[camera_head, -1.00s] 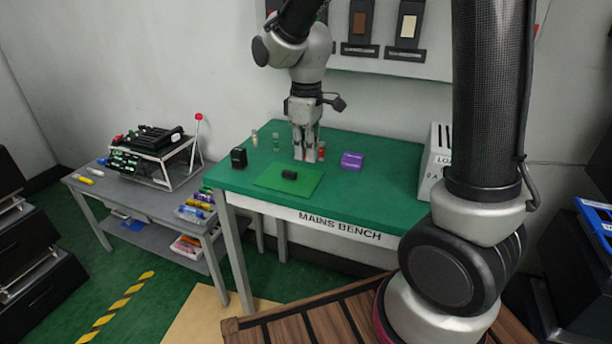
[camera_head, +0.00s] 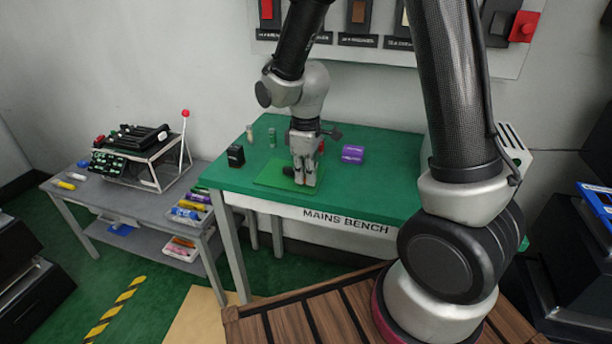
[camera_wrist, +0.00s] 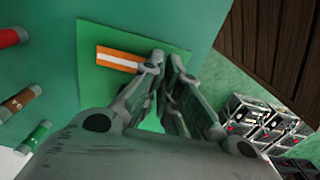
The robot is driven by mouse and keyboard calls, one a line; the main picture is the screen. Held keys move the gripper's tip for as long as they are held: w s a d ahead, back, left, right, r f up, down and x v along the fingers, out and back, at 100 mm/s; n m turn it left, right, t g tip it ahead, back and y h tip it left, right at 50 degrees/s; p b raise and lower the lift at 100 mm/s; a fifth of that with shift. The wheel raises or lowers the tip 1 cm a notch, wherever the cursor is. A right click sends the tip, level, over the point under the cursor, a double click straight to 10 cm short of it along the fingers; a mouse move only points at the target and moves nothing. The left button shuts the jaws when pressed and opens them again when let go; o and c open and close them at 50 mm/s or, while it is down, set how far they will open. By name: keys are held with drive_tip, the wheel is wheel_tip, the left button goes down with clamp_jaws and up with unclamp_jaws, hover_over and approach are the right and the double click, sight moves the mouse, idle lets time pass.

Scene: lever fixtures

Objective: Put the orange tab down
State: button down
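An orange tab with a white stripe (camera_wrist: 118,60) shows over the green mat (camera_wrist: 92,35) in the wrist view. Its right end meets or passes behind my left fingertip. My gripper (camera_wrist: 163,58) has its fingertips close together, and whether they pinch the tab is not clear. In the head view my gripper (camera_head: 304,182) points down, low over the right part of the mat (camera_head: 268,176), and I cannot make out the tab there. A black block (camera_head: 289,171) is at its left side, partly hidden.
A dark box (camera_head: 235,156) stands left of the mat and a purple block (camera_head: 352,154) right of it on the green bench (camera_head: 385,180). A grey side table (camera_head: 130,210) is at the left.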

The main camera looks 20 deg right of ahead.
drive_tip(key=shift+f, duration=0.25)
drive_tip(key=shift+f, duration=0.15)
drive_tip(key=c, duration=1.6)
unclamp_jaws()
drive_tip(key=shift+c, duration=0.2)
wheel_tip(320, 180, up, 11)
drive_tip(key=s+d+r+m+t, duration=0.2)
drive_tip(key=s+d+r+m, duration=0.3)
drive_tip(key=s, duration=0.4)
drive_tip(key=s+d+r+m+t, duration=0.2)
drive_tip(key=s+d+r+m, duration=0.3)
drive_tip(key=s+d, duration=0.5)
drive_tip(key=shift+r+m, duration=0.4)
drive_tip(key=shift+r, duration=0.45)
